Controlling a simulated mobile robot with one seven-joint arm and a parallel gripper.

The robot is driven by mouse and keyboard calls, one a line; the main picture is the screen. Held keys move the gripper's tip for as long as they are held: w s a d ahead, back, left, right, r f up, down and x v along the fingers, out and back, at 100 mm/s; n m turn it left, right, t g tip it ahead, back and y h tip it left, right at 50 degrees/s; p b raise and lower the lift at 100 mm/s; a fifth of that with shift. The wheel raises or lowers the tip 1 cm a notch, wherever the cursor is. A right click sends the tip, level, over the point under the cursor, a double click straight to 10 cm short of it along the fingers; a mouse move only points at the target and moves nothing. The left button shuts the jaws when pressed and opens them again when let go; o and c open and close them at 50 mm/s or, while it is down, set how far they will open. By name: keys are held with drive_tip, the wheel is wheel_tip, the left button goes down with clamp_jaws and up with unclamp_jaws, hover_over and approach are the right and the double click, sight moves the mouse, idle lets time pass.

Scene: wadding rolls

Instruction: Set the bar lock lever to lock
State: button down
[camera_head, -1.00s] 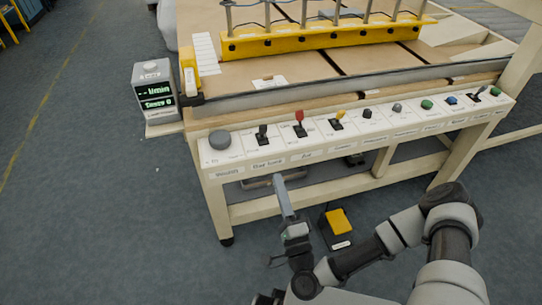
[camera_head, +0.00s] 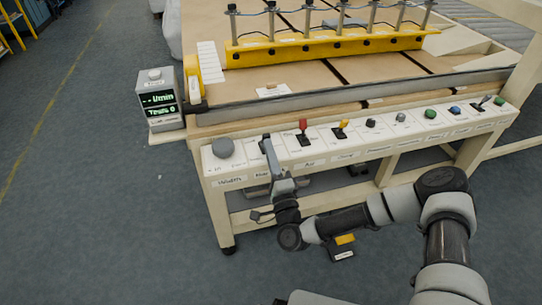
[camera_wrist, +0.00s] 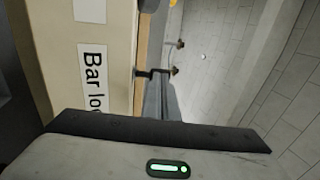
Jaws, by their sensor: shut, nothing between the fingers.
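The control panel (camera_head: 235,172) runs along the front of the table. The black bar lock lever (camera_head: 262,146) stands between a grey knob and a red lever, mostly hidden behind my gripper (camera_head: 267,139). In the wrist view a dark lever (camera_wrist: 152,72) sticks out from the panel, beside the label reading "Bar lo" (camera_wrist: 93,80). My gripper (camera_wrist: 154,84) is shut and empty, its fingertips at or very close to the lever. I cannot tell whether they touch, nor which setting the lever is in.
A yellow rail (camera_head: 325,47) crosses the table. A display box (camera_head: 160,101) stands at the left corner.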

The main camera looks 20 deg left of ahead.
sight(266, 136)
drive_tip(key=shift+r, duration=0.1)
drive_tip(key=shift+r+h+p, duration=0.15)
drive_tip(key=shift+h+p, duration=0.15)
drive_tip(key=shift+p, duration=0.35)
drive_tip(key=shift+w, duration=0.1)
drive_tip(key=r+g+p, duration=0.1)
drive_tip(key=p, duration=0.1)
drive_tip(key=g+p, duration=0.1)
drive_tip(key=p, duration=0.1)
drive_tip(key=shift+w+a+r+h, duration=0.2)
drive_tip(key=shift+w+r+h, duration=0.05)
drive_tip(key=shift+r+h, duration=0.15)
drive_tip(key=p, duration=0.1)
drive_tip(key=g+p, duration=0.1)
drive_tip(key=p, duration=0.1)
drive_tip(key=shift+w+a+r+h, duration=0.15)
drive_tip(key=shift+w+r+h, duration=0.1)
drive_tip(key=shift+r+h, duration=0.15)
drive_tip(key=p, duration=0.1)
drive_tip(key=g+p, duration=0.1)
drive_tip(key=shift+w+a+r+h+p, duration=0.1)
drive_tip(key=shift+w+a+h+p, duration=0.1)
drive_tip(key=shift+w+h+p, duration=0.15)
drive_tip(key=shift+w+a+f+g+h+p, duration=0.1)
drive_tip(key=shift+w+g+h+p, duration=0.1)
drive_tip(key=shift+g+p, duration=0.15)
drive_tip(key=shift+w+a+f+g+h+p, duration=0.1)
drive_tip(key=shift+g+h+p, duration=0.1)
drive_tip(key=shift+g, duration=0.25)
drive_tip(key=shift+w+a, duration=0.1)
